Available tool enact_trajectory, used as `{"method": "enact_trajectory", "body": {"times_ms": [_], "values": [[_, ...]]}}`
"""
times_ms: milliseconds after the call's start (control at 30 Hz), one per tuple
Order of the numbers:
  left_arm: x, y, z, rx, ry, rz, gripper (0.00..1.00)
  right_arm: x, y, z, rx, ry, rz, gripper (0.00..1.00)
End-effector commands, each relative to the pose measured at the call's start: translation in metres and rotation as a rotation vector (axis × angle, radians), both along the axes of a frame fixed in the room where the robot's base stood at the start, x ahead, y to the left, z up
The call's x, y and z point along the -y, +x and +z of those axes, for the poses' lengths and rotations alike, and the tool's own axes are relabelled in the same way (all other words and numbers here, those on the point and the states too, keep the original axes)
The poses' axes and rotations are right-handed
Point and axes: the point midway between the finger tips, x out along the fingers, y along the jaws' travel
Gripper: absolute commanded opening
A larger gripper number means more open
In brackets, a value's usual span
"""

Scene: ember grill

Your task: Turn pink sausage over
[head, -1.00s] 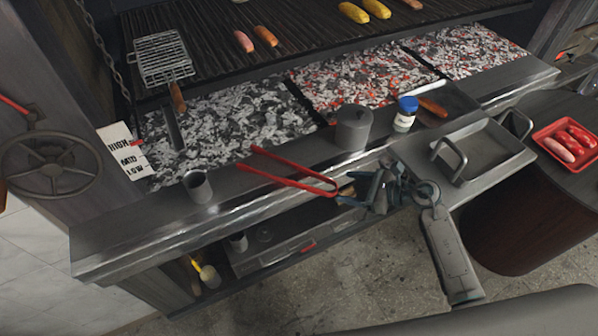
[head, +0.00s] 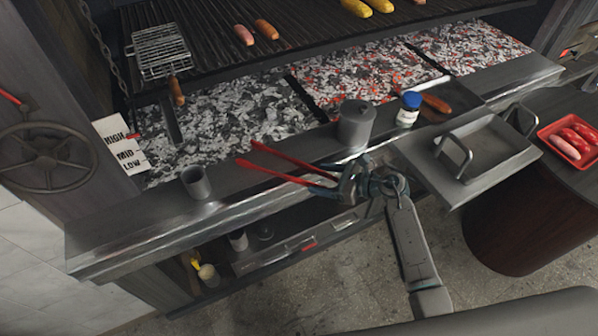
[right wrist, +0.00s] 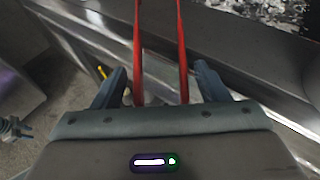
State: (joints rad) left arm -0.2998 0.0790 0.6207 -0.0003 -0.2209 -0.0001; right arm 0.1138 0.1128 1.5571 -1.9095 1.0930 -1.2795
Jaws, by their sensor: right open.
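The pink sausage (head: 243,34) lies on the grill grate (head: 210,50) at the back, left of an orange sausage (head: 266,29). Red tongs (head: 285,178) lie across the front ledge, their arms spread and pointing left. My right gripper (head: 346,184) is at the tongs' right end. In the right wrist view my right gripper (right wrist: 160,82) is open, with both red arms of the tongs (right wrist: 182,60) between its fingers and a gap on each side. The tongs' near end is hidden by the gripper body. My left gripper does not show in the head view.
On the ledge stand a grey cup (head: 196,182), a grey pot (head: 356,124) and a blue-capped jar (head: 408,110). A handled metal tray (head: 490,165) and a red tray of sausages (head: 545,133) are at right. A grill basket (head: 160,50) lies on the grate.

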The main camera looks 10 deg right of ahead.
Motion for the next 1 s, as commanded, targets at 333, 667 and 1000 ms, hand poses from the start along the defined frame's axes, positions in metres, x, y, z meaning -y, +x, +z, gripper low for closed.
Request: {"method": "enact_trajectory", "body": {"times_ms": [333,667,1000], "values": [[0.000,0.000,0.000,0.001,0.000,0.000,0.36,0.000,0.000,0.000,0.000,0.000,0.000,0.50],[0.000,0.000,0.013,0.001,0.000,0.000,0.36,0.000,0.000,0.018,0.002,0.000,0.001,0.34],[0.000,0.000,0.040,0.001,0.000,0.000,0.36,0.000,0.000,0.059,0.002,0.000,0.001,0.34]]}}
